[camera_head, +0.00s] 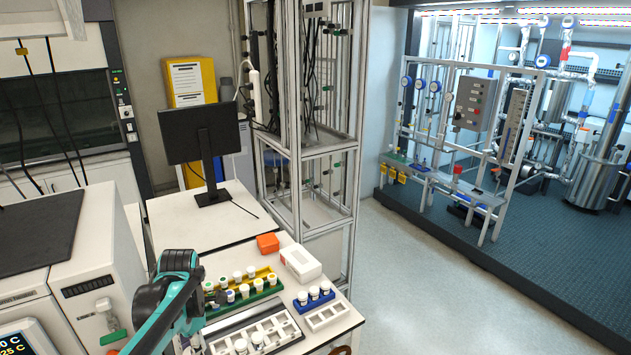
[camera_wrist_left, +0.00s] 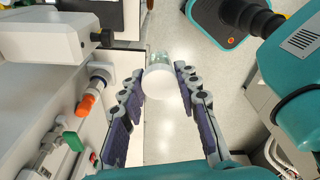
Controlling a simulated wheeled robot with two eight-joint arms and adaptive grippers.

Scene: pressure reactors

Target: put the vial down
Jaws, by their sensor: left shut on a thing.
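In the left wrist view, a small vial with a round white cap (camera_wrist_left: 160,83) and a clear, greenish body sits between the fingertips of my left gripper (camera_wrist_left: 159,76). The gripper is shut on it, and the cap faces the camera. Open floor shows beneath the vial. In the head view, my left arm reaches in at the lower left, but its fingers and the held vial cannot be made out. My right gripper is not in view.
The bench holds a green rack (camera_head: 238,303) and a blue rack (camera_head: 315,303) with capped vials, an empty-looking white rack (camera_head: 327,315), a white box (camera_head: 300,263) and an orange block (camera_head: 268,243). In the wrist view, orange (camera_wrist_left: 86,104) and green (camera_wrist_left: 72,141) valve handles project close on the left.

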